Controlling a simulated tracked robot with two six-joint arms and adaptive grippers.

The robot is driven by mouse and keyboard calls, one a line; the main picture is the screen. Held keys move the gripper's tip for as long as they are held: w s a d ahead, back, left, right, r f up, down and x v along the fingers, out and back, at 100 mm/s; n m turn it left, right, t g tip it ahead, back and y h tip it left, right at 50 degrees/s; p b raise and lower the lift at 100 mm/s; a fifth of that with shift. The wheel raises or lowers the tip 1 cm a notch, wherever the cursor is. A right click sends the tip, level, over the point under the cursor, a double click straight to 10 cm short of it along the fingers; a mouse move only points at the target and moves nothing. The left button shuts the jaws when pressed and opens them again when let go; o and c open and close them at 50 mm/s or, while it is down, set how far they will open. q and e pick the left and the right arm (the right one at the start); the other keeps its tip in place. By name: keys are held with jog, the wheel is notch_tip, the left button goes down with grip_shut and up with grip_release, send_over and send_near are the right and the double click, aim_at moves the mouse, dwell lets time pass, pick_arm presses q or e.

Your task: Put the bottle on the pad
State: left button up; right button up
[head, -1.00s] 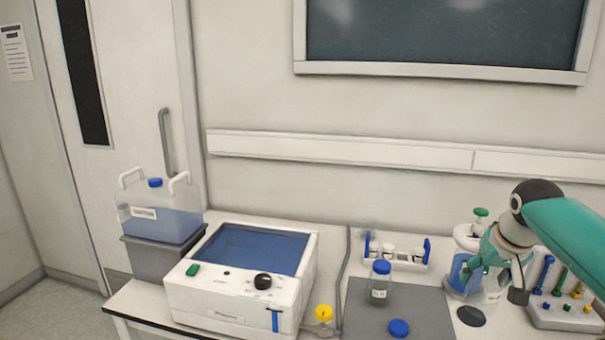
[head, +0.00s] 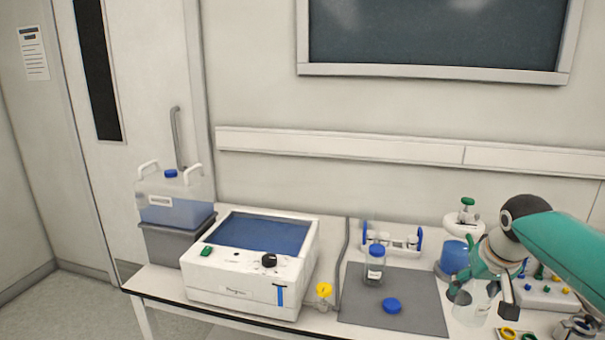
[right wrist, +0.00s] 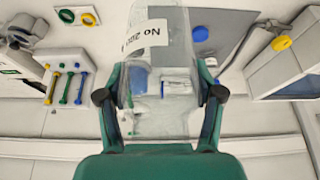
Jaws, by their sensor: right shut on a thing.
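My right gripper (head: 484,287) is shut on a clear, see-through bottle (head: 466,306). In the right wrist view the bottle (right wrist: 150,60) sits between both fingers, with a white label whose printing appears upside down. The dark grey pad (head: 360,308) lies flat on the bench, left of the gripper; a part of it shows in the right wrist view (right wrist: 236,28). The bottle is right of the pad, not over it. I cannot tell whether its base touches the bench. My left gripper is not in view.
A small blue-capped bottle (head: 375,266) and a loose blue cap (head: 391,306) occupy parts of the pad. A white tube rack (head: 400,240) stands behind it. A blue-filled vessel (head: 455,256) is beyond the gripper. A white instrument (head: 235,291) is left. The pad's front left is clear.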

jog(key=s+a+f, duration=0.3)
jog(key=a+f, duration=0.1)
jog(key=f, duration=0.3)
jog(key=s+a+f+n+p, duration=0.1)
jog(key=s+a+f, duration=0.2)
jog(key=a+f, duration=0.2)
jog(key=s+a+f+n+p, duration=0.1)
jog(key=s+a+f, duration=0.2)
jog(key=f, duration=0.8)
jog(key=shift+s+a+f+y, duration=0.15)
jog(key=shift+s+a+y, duration=0.25)
jog(key=shift+a, duration=0.55)
